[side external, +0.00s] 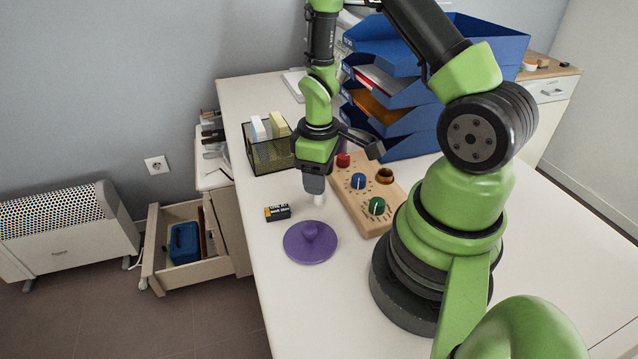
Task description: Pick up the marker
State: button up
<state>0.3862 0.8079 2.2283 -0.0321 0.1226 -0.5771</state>
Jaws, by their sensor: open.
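My gripper (316,190) points down just above the white desk, beside the left edge of the wooden knob board. It is open, though its fingers are small and partly hidden from this side. A small white piece (319,199) shows right under the gripper; I cannot tell whether it is part of a marker or a fingertip. No other marker can be made out clearly. A small black block with an orange end and lettering (278,212) lies on the desk to the left of the gripper, apart from it.
A purple disc with a knob (324,252) lies nearer the camera. The wooden board (347,197) bears red, blue and green knobs. A dark mesh holder (271,158) and stacked blue trays (411,146) stand behind. The desk's front (330,310) is clear.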

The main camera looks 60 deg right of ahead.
jog(key=shift+f, duration=0.45)
jog(key=shift+c, duration=0.3)
grip_shut()
jog(key=shift+r, duration=0.2)
